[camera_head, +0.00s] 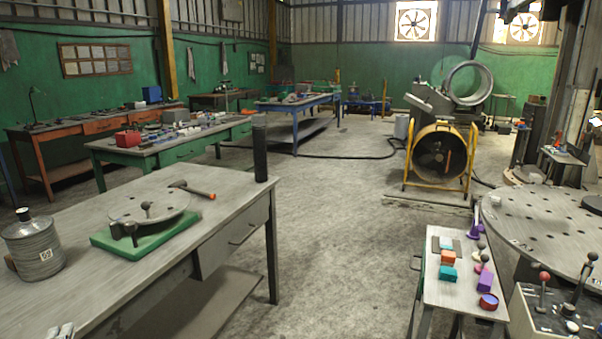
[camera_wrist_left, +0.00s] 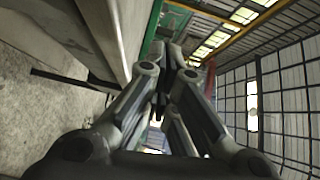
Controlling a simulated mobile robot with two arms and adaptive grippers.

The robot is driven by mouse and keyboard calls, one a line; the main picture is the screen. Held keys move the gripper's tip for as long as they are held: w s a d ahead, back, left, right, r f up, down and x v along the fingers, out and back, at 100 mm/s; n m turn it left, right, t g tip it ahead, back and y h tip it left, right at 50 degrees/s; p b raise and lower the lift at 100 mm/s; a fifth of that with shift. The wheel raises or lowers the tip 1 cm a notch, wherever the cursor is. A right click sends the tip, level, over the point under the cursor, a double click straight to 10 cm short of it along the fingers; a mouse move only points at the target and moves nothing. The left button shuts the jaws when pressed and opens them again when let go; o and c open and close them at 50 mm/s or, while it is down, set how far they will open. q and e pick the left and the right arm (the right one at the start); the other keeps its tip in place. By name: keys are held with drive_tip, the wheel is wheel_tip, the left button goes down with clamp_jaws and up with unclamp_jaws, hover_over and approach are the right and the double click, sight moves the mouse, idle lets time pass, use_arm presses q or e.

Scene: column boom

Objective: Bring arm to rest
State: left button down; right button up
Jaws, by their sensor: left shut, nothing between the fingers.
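My left gripper (camera_head: 62,331) shows only as a small grey tip at the bottom left edge of the head view, by the near side of the workbench (camera_head: 85,215). In the left wrist view my left gripper (camera_wrist_left: 168,55) points away from the camera, its fingers together with nothing between them. A grey edge, possibly of a bench, runs close on its left there. My right gripper is not in view.
On the workbench are a metal canister (camera_head: 34,248), a green board (camera_head: 140,238) with a round plate (camera_head: 150,205), a hammer (camera_head: 195,190) and a dark cylinder (camera_head: 260,150). A small table (camera_head: 460,290) with coloured blocks stands at right. Concrete floor (camera_head: 340,230) between is clear.

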use_arm(q)
drive_tip(key=s+d+f+n+g+h, duration=0.1)
drive_tip(key=s+d+f+n+g, duration=0.3)
drive_tip(key=s+d+f, duration=0.3)
drive_tip(key=s+d+f+n+g+h, duration=0.1)
drive_tip(key=s+d+f+n+g, duration=0.25)
drive_tip(key=s+d+f, duration=0.4)
drive_tip(key=s+d+n+g+h, duration=0.3)
drive_tip(key=s+d+g+h, duration=0.2)
drive_tip(key=s+d, duration=1.05)
wheel_tip(320, 180, down, 25)
drive_tip(key=d+g, duration=0.2)
drive_tip(key=s+a+f, duration=0.1)
drive_tip(key=s+f, duration=0.7)
drive_tip(key=s+a+f, duration=0.2)
drive_tip(key=s+f, duration=0.6)
drive_tip(key=shift+s+a+g+p, duration=0.15)
drive_tip(key=shift+a+g+p, duration=0.1)
drive_tip(key=shift+g+p, duration=0.15)
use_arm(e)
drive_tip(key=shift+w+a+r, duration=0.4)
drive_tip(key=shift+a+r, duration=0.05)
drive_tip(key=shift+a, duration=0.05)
